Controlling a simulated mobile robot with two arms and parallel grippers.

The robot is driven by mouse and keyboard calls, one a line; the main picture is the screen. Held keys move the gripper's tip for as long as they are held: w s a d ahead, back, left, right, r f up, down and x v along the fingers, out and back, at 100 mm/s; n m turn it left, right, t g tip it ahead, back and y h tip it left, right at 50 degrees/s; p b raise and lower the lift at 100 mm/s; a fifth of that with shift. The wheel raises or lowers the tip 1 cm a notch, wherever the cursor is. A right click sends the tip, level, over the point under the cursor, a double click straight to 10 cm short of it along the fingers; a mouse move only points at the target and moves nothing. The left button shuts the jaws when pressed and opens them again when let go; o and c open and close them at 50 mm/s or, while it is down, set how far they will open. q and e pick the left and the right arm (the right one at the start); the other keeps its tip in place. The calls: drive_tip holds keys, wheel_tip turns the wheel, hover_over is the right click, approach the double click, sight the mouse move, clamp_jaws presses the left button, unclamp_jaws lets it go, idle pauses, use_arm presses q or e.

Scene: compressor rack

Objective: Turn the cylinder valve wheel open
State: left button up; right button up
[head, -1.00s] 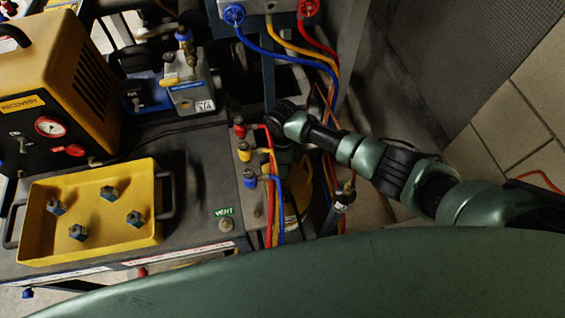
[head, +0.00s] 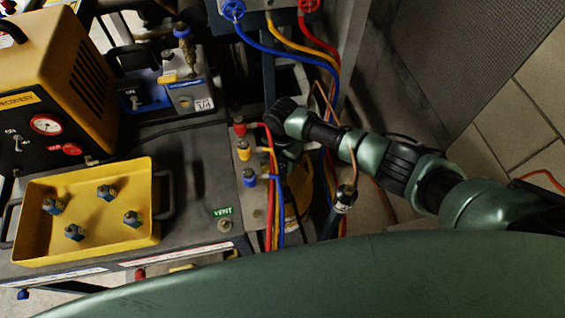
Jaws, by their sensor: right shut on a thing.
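My right arm reaches in from the right and bends down at the wrist. My right gripper (head: 288,158) points down behind the red, yellow and blue hoses, over a yellow cylinder (head: 299,190). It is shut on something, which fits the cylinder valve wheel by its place. The fingertips and the wheel itself are hidden by the hoses and the wrist, so how far the wheel is turned cannot be seen. My left gripper is not in view.
Hoses (head: 271,195) run close beside my gripper from a side panel with coloured fittings. A black fitting with a copper line (head: 344,198) stands right of the cylinder. A yellow tray (head: 85,235) with several bolts and a yellow recovery unit (head: 60,75) are at left.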

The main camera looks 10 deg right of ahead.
sight(282, 166)
drive_tip(key=shift+a+n+b, duration=0.1)
drive_tip(key=shift+n+b, duration=0.35)
drive_tip(key=shift+n, duration=1.75)
drive_tip(key=o, duration=1.4)
drive_tip(key=shift+c, duration=0.2)
wheel_tip(282, 166, up, 8)
drive_tip(key=shift+f, duration=0.1)
